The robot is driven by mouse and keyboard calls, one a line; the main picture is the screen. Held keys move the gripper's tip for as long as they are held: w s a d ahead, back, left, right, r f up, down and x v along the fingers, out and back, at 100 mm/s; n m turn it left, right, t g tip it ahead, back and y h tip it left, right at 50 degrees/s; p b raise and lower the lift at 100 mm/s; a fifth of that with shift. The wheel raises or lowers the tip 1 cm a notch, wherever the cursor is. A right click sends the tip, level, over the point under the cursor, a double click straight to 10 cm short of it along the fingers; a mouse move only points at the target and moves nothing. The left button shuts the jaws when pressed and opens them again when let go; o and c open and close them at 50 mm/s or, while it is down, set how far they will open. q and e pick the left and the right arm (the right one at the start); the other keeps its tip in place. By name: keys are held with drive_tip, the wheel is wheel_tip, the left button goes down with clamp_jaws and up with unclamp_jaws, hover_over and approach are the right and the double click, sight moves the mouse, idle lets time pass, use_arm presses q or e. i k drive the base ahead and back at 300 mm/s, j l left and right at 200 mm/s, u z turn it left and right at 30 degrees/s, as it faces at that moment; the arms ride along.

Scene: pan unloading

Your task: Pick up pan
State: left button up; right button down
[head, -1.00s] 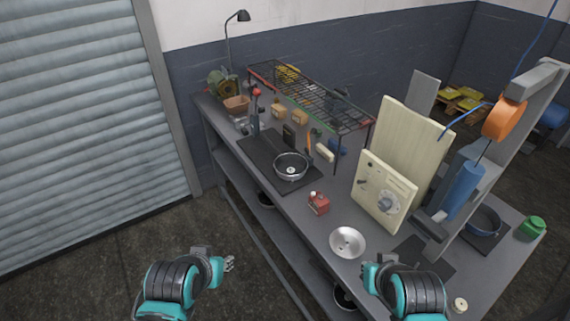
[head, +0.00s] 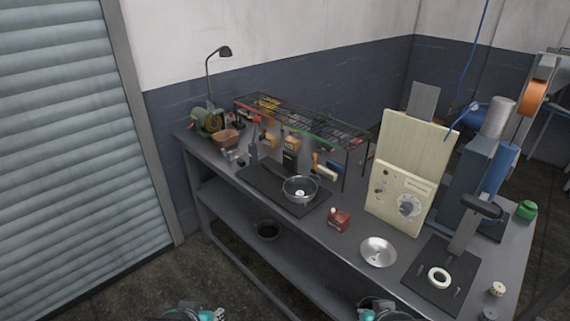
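Several round vessels could be the pan; I cannot tell which one is meant. A shiny metal bowl-like pan (head: 300,189) sits on a black mat on the bench top. A shallow silver dish (head: 378,252) lies nearer the front of the bench top. My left gripper (head: 207,315) and my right gripper (head: 375,307) show only partly at the bottom edge, apart from all three. Their fingers are too cut off and small to read.
The grey workbench (head: 232,178) has a red can (head: 339,219), a cream panel (head: 403,195), a wire rack (head: 305,122) and a blue-grey machine (head: 478,190) on it. A shutter (head: 70,150) stands at left. Floor is clear between shutter and bench.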

sight(297, 189)
drive_tip(key=i+j+z, duration=0.2)
drive_tip(key=i+j, duration=0.3)
drive_tip(key=i+j+z, duration=0.15)
drive_tip(key=i+j, duration=0.35)
drive_tip(key=j, duration=0.15)
